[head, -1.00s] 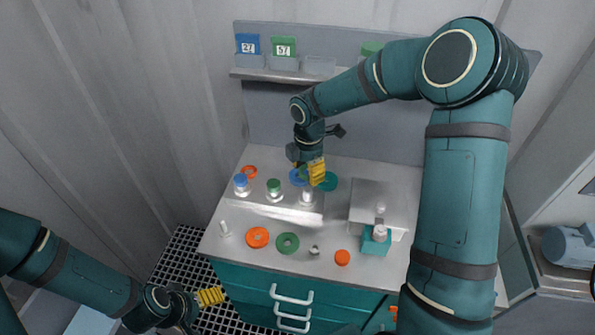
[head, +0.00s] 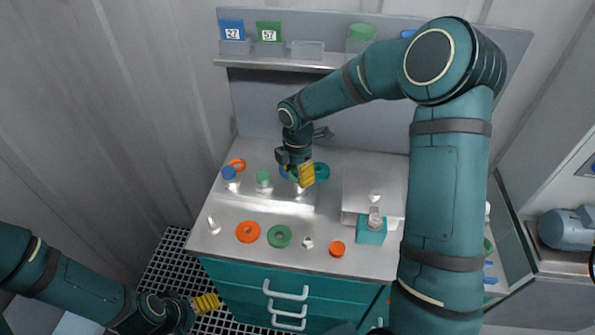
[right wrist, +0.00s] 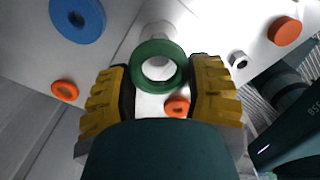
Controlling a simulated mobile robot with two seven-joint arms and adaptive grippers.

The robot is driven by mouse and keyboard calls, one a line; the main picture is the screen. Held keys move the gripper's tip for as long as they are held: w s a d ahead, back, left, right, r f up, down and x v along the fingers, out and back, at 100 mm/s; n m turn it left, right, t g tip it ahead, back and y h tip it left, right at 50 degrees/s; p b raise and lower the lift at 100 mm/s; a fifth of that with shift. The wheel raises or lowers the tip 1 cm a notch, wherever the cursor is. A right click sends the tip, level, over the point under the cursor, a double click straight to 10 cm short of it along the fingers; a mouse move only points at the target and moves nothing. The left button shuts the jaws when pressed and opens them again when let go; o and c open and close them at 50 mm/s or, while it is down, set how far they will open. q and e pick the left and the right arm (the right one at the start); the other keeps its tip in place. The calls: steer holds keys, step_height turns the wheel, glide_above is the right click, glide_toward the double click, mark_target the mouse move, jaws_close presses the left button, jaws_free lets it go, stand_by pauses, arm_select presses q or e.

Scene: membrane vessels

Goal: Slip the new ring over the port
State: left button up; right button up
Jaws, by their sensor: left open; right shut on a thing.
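My right gripper (head: 303,174) is shut on a green ring (right wrist: 158,66), seen between its yellow fingers in the right wrist view. A pale cylindrical port (right wrist: 154,34) shows just behind the ring. Its white shows through the ring's hole, but I cannot tell whether the ring is around the port or above it. In the head view the gripper hides most of that vessel, the rightmost of a row with a blue-capped vessel (head: 229,174) and a green-capped vessel (head: 263,178). My left gripper (head: 207,302) is open and empty, low at the left, off the bench.
An orange ring (head: 248,232) and another green ring (head: 279,236) lie on the front of the bench. An orange disc (head: 337,248) and a teal block (head: 371,231) are to their right. A blue ring (right wrist: 78,16) lies near the vessels. A shelf (head: 275,61) runs behind.

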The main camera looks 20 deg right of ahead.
mark_target(297, 190)
steer(key=shift+f+b, duration=1.35)
steer(key=shift+f, duration=0.35)
arm_select(q)
steer(key=shift+s+d+f+b, duration=0.1)
steer(key=shift+s+f+b, duration=0.2)
steer(key=shift+f, duration=0.65)
steer(key=shift+s+f+b, duration=0.1)
steer(key=shift+s+f, duration=0.25)
steer(key=shift+f, duration=0.6)
arm_select(e)
steer(key=shift+f, duration=0.8)
steer(key=shift+f, duration=0.2)
steer(key=o, duration=0.9)
step_height(297, 190, up, 12)
arm_select(q)
steer(key=shift+r, duration=0.1)
arm_select(e)
steer(key=shift+r, duration=0.1)
